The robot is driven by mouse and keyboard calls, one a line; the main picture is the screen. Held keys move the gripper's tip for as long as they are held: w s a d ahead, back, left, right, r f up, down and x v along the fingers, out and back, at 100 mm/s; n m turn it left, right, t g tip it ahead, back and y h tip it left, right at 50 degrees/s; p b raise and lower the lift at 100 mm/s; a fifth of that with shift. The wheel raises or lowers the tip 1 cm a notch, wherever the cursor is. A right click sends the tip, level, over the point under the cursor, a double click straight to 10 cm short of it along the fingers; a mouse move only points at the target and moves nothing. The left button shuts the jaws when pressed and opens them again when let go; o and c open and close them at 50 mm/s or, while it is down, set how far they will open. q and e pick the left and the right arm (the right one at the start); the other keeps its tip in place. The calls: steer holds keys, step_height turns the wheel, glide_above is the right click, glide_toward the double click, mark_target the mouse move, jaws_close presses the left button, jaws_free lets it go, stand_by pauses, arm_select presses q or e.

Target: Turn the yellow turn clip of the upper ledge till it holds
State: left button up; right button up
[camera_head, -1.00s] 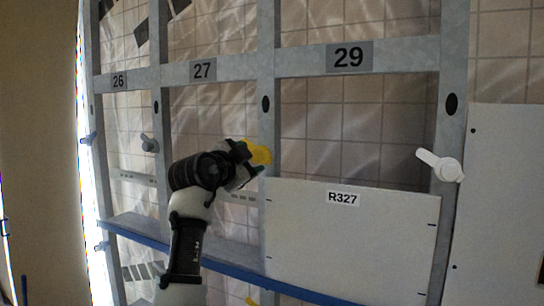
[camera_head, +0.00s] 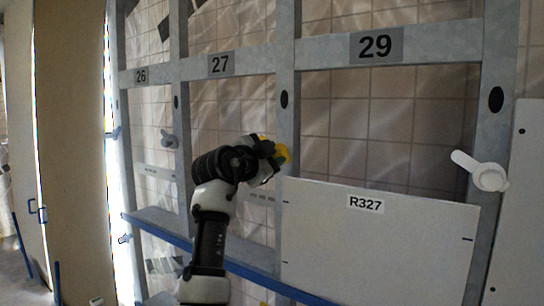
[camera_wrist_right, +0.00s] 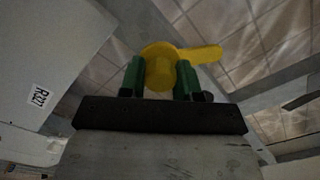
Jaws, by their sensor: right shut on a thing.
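The yellow turn clip (camera_wrist_right: 160,66) sits at the grey upright left of the R327 panel. In the wrist view its round hub is between the two green fingers of my right gripper (camera_wrist_right: 160,78), and its lever points to the right. In the head view my right gripper (camera_head: 276,152) is shut on the clip (camera_head: 284,154), which is mostly hidden behind it. The white panel R327 (camera_head: 375,245) stands in the bay under label 29, its upper left corner close to the clip. It also shows at the left of the wrist view (camera_wrist_right: 50,60). My left gripper is not in view.
A white turn clip (camera_head: 480,171) is on the right upright, its lever pointing left. A blue-edged ledge (camera_head: 160,232) runs below. Another white panel (camera_head: 520,220) stands at the far right.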

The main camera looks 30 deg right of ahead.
steer(key=shift+c, duration=1.2)
